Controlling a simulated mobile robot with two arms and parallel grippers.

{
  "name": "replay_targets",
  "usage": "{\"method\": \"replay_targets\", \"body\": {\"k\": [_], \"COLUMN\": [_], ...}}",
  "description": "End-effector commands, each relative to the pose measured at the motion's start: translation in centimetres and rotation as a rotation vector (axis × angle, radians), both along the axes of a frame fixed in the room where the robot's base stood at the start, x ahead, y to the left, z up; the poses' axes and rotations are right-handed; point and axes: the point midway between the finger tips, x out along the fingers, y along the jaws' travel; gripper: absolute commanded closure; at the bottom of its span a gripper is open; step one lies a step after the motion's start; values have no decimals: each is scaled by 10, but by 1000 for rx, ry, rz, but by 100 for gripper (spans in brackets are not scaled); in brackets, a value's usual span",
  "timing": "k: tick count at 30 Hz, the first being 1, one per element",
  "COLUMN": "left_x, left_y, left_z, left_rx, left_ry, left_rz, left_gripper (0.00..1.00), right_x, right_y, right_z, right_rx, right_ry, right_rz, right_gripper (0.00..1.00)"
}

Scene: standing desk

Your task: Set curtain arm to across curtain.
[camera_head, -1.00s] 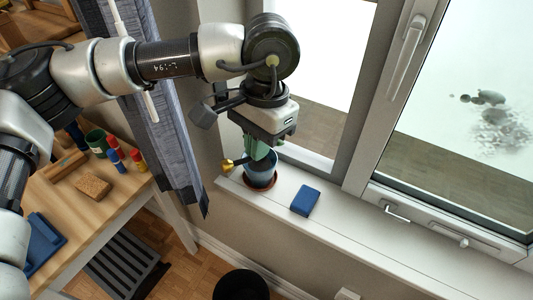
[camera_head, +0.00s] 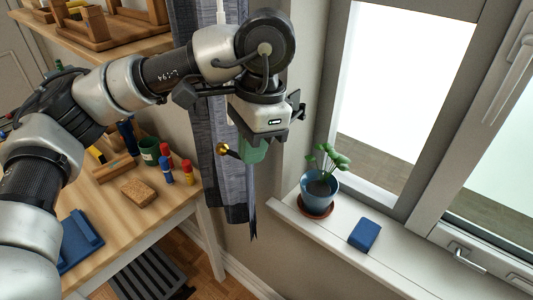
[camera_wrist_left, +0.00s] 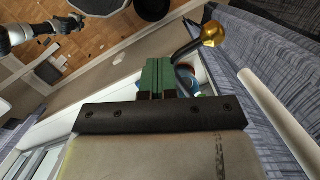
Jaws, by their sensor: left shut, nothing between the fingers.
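The curtain arm shows as a dark curved rod with a brass knob (camera_head: 222,149) at its end. The knob is in front of the grey-blue curtain (camera_head: 236,190), just left of my fingers. In the left wrist view the brass knob (camera_wrist_left: 212,34) and dark rod curve beside my fingers. My left gripper (camera_head: 252,152) has green fingers pointing down; they are shut and empty, close to the rod. Whether they touch it I cannot tell. The fingers show in the wrist view (camera_wrist_left: 157,80). The rod's wall mount is hidden. A gripper-like part, probably my right gripper (camera_wrist_left: 68,23), shows small at top left.
A potted plant (camera_head: 318,190) and a blue box (camera_head: 364,234) stand on the windowsill (camera_head: 395,265), right of my gripper. The wooden desk (camera_head: 150,215) on the left holds a sponge-like block (camera_head: 139,192), a green mug (camera_head: 149,151) and several small bottles.

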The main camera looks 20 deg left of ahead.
Motion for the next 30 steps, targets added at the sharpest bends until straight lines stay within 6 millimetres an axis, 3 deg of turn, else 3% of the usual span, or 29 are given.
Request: {"method": "replay_targets", "body": {"k": [11,20,25,30], "left_x": [2,2,4,7], "left_y": [6,6,3,0], "left_z": [0,1,18,54], "left_rx": [-1,-1,0,1], "left_ry": [-1,-1,-4,-7], "left_rz": [-33,-33,-33,-31], "left_gripper": [100,100,100,100], "right_x": [-1,-2,-2,-2], "right_y": [14,12,8,7], "right_z": [-1,-1,2,7], "right_rx": [18,15,11,8], "right_ry": [1,2,2,3], "right_rz": [-2,0,1,2], "right_gripper": [63,63,63,63]}}
